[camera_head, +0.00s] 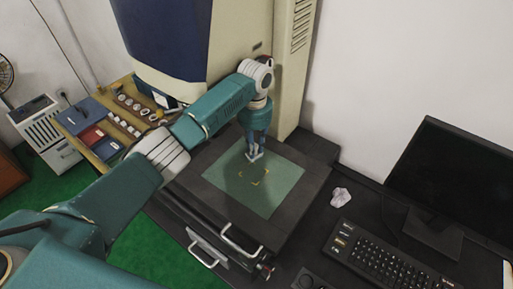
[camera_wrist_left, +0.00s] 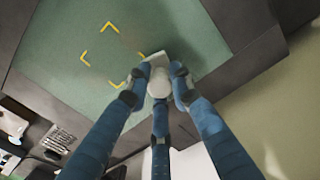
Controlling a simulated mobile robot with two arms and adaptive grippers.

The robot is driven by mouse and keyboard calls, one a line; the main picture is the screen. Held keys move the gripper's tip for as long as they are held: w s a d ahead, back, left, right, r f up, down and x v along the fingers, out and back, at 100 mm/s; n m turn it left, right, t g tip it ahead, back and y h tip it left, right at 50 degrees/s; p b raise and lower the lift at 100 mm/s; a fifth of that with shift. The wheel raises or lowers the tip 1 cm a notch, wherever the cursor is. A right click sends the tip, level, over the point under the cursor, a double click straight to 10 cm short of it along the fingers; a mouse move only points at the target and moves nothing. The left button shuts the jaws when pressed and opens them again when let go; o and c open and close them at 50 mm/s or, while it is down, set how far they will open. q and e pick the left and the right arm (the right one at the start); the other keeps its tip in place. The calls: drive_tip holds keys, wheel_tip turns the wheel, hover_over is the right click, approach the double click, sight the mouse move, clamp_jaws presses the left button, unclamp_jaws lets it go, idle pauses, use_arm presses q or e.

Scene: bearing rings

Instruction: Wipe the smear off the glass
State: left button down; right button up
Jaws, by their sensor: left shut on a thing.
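The glass (camera_head: 283,190) is a greenish square plate with yellow corner marks, set in a dark stage. It also shows in the left wrist view (camera_wrist_left: 60,60). My left gripper (camera_head: 255,150) is over the far part of the glass, pointing down. It is shut on a small whitish thing (camera_wrist_left: 153,57), partly hidden by the fingers; I cannot tell whether it touches the glass. The yellow marks (camera_wrist_left: 112,55) lie beside the gripper. I cannot make out a smear in either view. My right gripper is not in view.
A crumpled white piece (camera_head: 340,197) lies on the dark desk right of the stage. A keyboard (camera_head: 375,258) and monitor (camera_head: 455,185) stand further right. A wooden tray (camera_head: 105,150) with several small parts is at the left. The machine column (camera_head: 297,65) rises behind the glass.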

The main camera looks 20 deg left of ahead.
use_arm(q)
drive_tip(key=shift+s+a+r+p, duration=0.1)
drive_tip(key=shift+s+a+p, duration=0.1)
drive_tip(key=shift+s+p, duration=0.45)
drive_tip(key=shift+s+a+p, duration=0.15)
drive_tip(key=shift+s+p, duration=0.2)
drive_tip(key=shift+p, duration=0.6)
drive_tip(key=shift+s+a+p, duration=0.3)
drive_tip(key=shift+s+p, duration=0.2)
drive_tip(key=shift+s, duration=0.3)
drive_tip(key=shift+s+a+f, duration=0.15)
drive_tip(key=shift+s+f, duration=0.1)
drive_tip(key=shift+s, duration=0.25)
drive_tip(key=shift+s+a+r, duration=0.1)
drive_tip(key=shift+s+a, duration=0.2)
drive_tip(key=shift+s, duration=0.4)
drive_tip(key=shift+s+a+r, duration=0.1)
drive_tip(key=shift+s+a, duration=0.15)
drive_tip(key=shift+s, duration=0.4)
drive_tip(key=shift+s+a, duration=0.3)
drive_tip(key=shift+s, duration=0.6)
drive_tip(key=shift+s+a, duration=0.3)
drive_tip(key=shift+s, duration=0.55)
